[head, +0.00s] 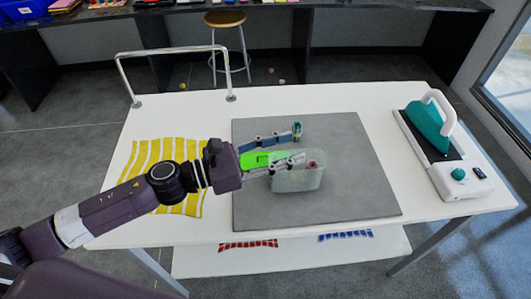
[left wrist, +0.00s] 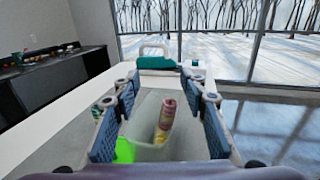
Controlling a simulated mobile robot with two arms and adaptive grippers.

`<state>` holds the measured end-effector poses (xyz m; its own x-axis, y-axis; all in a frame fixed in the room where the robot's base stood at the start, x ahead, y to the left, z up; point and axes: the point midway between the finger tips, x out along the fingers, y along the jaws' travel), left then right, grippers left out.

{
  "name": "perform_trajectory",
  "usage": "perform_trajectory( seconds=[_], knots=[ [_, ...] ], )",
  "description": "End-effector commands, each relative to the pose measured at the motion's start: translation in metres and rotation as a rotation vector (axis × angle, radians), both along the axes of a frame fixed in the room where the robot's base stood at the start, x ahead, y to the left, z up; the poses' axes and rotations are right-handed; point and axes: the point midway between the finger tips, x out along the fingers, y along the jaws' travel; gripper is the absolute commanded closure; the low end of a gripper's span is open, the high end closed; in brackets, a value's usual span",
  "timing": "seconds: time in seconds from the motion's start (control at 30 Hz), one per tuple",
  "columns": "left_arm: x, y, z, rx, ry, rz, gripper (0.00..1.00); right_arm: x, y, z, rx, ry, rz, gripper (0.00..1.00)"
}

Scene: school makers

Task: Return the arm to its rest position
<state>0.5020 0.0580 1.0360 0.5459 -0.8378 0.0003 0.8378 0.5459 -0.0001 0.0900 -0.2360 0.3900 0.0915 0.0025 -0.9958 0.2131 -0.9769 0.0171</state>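My left arm (head: 110,208) reaches in from the left over the white table. Its gripper (head: 290,148) is open, with its two fingers spread above the grey mat. A translucent container (head: 297,180) stands on the mat by the lower finger. A pink and yellow item is in it, and this item (left wrist: 165,120) shows between the fingers in the left wrist view. Nothing is visibly gripped. A bright green object (head: 258,159) lies between the fingers, partly hidden. My right gripper is in neither view.
The grey mat (head: 350,200) has free room at right. A teal iron-like device (head: 430,130) stands at the table's right. A yellow striped cloth (head: 150,160) lies under my arm. A metal rail (head: 175,52) rises at the back left. A small blue-green item (head: 297,131) is near the upper fingertip.

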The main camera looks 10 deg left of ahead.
Motion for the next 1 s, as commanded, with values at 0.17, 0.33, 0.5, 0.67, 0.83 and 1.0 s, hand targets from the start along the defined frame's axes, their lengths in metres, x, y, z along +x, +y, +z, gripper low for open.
perform_trajectory(
  seconds=[0.17,0.33,0.5,0.67,0.83,1.0],
  knots=[
    [-0.014,0.020,-0.001,0.003,0.003,0.000,0.60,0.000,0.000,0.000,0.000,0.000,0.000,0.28],
    [-0.022,0.034,-0.001,0.001,0.003,0.001,0.60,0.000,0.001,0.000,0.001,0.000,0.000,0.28],
    [-0.027,0.041,0.000,0.000,0.001,0.000,0.60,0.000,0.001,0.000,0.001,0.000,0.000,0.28],
    [-0.028,0.043,0.000,0.001,-0.001,-0.001,0.60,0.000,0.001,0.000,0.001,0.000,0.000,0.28],
    [-0.028,0.043,0.011,0.001,-0.001,-0.001,0.60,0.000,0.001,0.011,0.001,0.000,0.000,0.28],
    [-0.028,0.043,0.044,0.001,-0.001,-0.001,0.60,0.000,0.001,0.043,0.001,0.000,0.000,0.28]
  ],
)
